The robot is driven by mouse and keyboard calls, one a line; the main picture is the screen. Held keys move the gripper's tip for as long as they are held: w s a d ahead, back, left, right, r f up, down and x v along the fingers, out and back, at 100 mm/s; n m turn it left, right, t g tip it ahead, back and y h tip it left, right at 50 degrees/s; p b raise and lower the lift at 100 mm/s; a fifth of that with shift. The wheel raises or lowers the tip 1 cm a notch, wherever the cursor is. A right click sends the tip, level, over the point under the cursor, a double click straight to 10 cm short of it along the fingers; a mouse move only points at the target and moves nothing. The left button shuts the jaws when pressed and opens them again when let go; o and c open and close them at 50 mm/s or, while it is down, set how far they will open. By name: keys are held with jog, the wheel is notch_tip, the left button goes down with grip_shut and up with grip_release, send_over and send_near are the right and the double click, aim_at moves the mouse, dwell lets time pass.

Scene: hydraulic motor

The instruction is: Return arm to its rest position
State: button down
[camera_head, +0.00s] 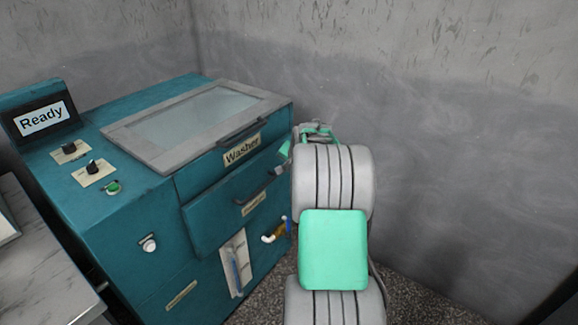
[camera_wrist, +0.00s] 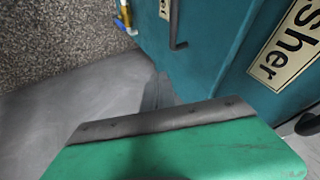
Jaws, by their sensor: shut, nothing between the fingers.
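My arm rises in grey and green segments at the centre right of the head view, in front of the washer's right side. My gripper (camera_wrist: 165,120) fills the lower part of the wrist view as a green body with a grey front edge. It is shut and empty. In the head view only a small green part of it shows beside the washer, mostly hidden behind my arm. The teal washer (camera_head: 130,235) stands to the left, and its front with part of the label also shows in the wrist view (camera_wrist: 225,45).
The washer's glazed lid (camera_head: 195,122) is down. A drawer front with a dark handle (camera_head: 262,188) juts out close to my arm. A pipe fitting (camera_head: 273,233) sticks out lower down. A display (camera_head: 42,118) reads "Ready". A grey table (camera_head: 45,265) is at left. Bare wall lies right.

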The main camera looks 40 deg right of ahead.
jog(key=s+a+r+n+y+p, duration=0.1)
jog(key=s+a+r+n+p, duration=0.1)
jog(key=a+r, duration=0.35)
jog(key=s+a+r+n+g+p, duration=0.1)
jog(key=s+a+r+n+p, duration=0.15)
jog(key=a, duration=0.65)
jog(key=s+a+r+n+y+p, duration=0.1)
jog(key=s+a+r+n+p, duration=0.15)
jog(key=a+r, duration=0.4)
jog(key=s+a+r+n+g+p, duration=0.2)
jog(key=s+a+n+p, duration=0.4)
jog(key=s+a, duration=1)
jog(key=shift+s+a+r+n+g+y, duration=0.2)
jog(key=shift+s+a+n+g+y, duration=0.15)
jog(key=shift+s, duration=0.4)
jog(key=c, duration=2.1)
grip_release()
jog(key=shift+c, duration=0.2)
